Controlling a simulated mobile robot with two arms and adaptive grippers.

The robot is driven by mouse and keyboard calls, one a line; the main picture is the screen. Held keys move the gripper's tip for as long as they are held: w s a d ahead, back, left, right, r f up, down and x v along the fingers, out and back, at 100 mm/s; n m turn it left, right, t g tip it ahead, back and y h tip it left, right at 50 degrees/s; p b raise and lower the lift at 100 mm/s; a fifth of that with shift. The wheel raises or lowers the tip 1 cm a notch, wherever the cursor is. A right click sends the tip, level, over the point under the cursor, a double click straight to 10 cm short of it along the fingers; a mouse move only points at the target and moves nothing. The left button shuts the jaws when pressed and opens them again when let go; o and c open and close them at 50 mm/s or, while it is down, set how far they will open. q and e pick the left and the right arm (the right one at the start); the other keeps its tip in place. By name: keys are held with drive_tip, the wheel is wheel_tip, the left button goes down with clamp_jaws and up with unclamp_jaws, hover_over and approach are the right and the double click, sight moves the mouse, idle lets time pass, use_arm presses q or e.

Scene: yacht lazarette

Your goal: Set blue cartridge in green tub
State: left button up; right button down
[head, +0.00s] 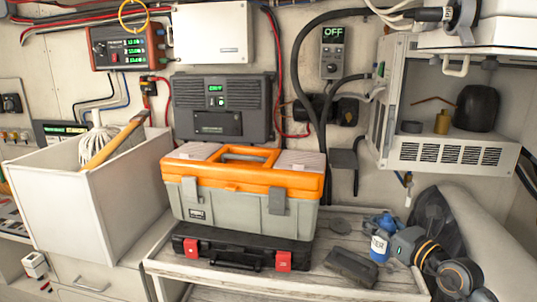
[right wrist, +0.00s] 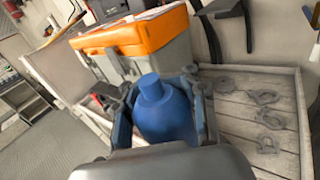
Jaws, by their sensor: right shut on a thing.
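The blue cartridge (head: 379,247) has a white label in the head view, over the right part of the grey plank-topped bench. In the right wrist view, the blue cartridge (right wrist: 165,112) shows a rounded shoulder and a narrower cap, between the two fingers. My right gripper (head: 388,228) comes in from the lower right and is shut on it; the right gripper also shows in the wrist view (right wrist: 166,98). Whether the cartridge's base touches the bench cannot be told. No green tub shows in either view. My left gripper is not in view.
An orange and grey toolbox (head: 243,180) stands on a black case (head: 240,247) at the bench's left. The bench (head: 205,277) has a raised rim. A dark grey block (head: 351,267) and several grey rings (right wrist: 269,118) lie on it. A white bin (head: 70,210) stands left.

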drive_tip(key=s+a+f, duration=1.1)
drive_tip(key=s+f, duration=0.1)
drive_tip(key=s, duration=0.2)
drive_tip(key=s+d+f+m+h, duration=0.1)
drive_tip(key=s+d+m+h, duration=0.1)
drive_tip(key=s, duration=0.6)
drive_tip(key=s+d+m+t+h, duration=0.1)
drive_tip(key=s+d+m+h, duration=0.1)
drive_tip(key=s+h, duration=0.3)
drive_tip(key=s+m, duration=0.1)
drive_tip(key=s, duration=0.2)
drive_tip(key=shift+f+t+h+b, duration=0.3)
drive_tip(key=shift+f+b, duration=0.05)
drive_tip(key=shift+f, duration=0.1)
